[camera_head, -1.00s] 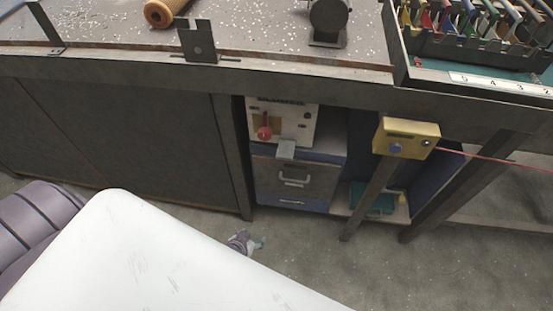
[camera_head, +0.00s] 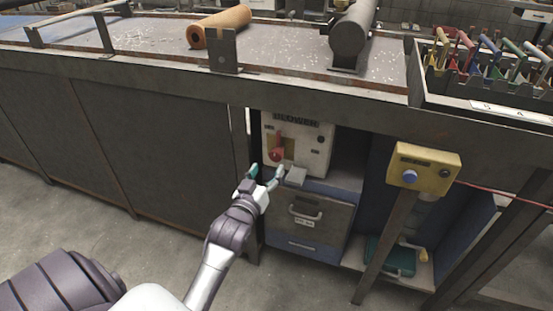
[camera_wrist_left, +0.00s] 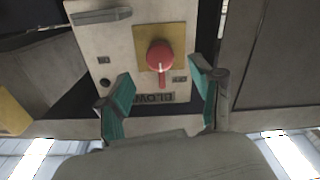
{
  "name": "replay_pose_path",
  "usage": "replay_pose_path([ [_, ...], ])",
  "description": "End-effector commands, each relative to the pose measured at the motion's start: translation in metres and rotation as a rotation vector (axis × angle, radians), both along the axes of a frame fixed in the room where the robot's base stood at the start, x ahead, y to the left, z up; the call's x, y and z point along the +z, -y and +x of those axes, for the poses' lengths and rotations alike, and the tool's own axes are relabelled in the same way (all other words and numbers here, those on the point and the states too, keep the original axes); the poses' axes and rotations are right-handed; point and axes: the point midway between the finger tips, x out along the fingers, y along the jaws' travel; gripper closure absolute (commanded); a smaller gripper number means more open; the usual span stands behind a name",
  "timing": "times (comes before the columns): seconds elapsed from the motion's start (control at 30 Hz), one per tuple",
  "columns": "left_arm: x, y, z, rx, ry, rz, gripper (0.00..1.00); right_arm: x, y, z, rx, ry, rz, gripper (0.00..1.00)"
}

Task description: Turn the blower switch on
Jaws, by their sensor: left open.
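The blower switch is a red rotary knob (camera_head: 278,153) on a yellow plate, on the front of a cream box labelled BLOWER (camera_head: 312,145) under the bench. In the left wrist view the red knob (camera_wrist_left: 160,57) sits on its yellow plate, its handle pointing toward the BLOWER label at the bottom. My left gripper (camera_head: 266,172) is open just in front of and below the knob. In the left wrist view its teal-padded fingertips (camera_wrist_left: 160,92) are spread to either side below the knob, apart from it. My right gripper is not in view.
A yellow box with a blue button (camera_head: 425,172) stands on a post to the right. The bench edge (camera_head: 180,85) overhangs the blower box. Open floor lies in front.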

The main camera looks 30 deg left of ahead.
Motion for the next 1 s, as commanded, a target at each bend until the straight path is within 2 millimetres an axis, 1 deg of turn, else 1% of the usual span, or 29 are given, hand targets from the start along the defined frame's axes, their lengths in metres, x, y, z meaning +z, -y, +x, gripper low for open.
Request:
replay_pose_path([
  [0.03, 0.000, -0.003, 0.012, 0.000, 0.004, 0.002, 0.34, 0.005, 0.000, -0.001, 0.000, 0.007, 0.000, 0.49],
  [0.1, -0.001, -0.006, 0.026, 0.000, 0.002, 0.000, 0.34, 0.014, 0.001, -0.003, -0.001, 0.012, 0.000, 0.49],
  [0.23, -0.001, -0.012, 0.048, 0.000, 0.001, 0.000, 0.34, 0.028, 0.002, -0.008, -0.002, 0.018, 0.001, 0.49],
  [0.33, -0.002, -0.014, 0.060, 0.000, 0.000, -0.001, 0.34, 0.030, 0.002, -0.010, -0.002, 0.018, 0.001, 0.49],
  [0.5, -0.001, -0.017, 0.071, 0.000, -0.001, 0.000, 0.34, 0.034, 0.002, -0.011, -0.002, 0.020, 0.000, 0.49],
  [0.77, -0.001, -0.017, 0.072, 0.000, -0.002, 0.000, 0.34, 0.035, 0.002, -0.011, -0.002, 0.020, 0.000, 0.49],
  [0.8, -0.001, -0.017, 0.072, 0.000, -0.002, 0.000, 0.36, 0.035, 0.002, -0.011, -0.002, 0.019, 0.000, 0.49],
  [0.83, -0.001, -0.017, 0.072, 0.000, -0.002, 0.000, 0.41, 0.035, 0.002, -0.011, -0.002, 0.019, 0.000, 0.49],
  [0.97, -0.001, -0.017, 0.072, 0.000, -0.002, 0.000, 0.63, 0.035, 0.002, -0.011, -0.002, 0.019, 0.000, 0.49],
  [1.0, -0.001, -0.017, 0.072, 0.000, -0.002, 0.000, 0.69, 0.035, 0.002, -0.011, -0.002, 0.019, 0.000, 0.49],
])
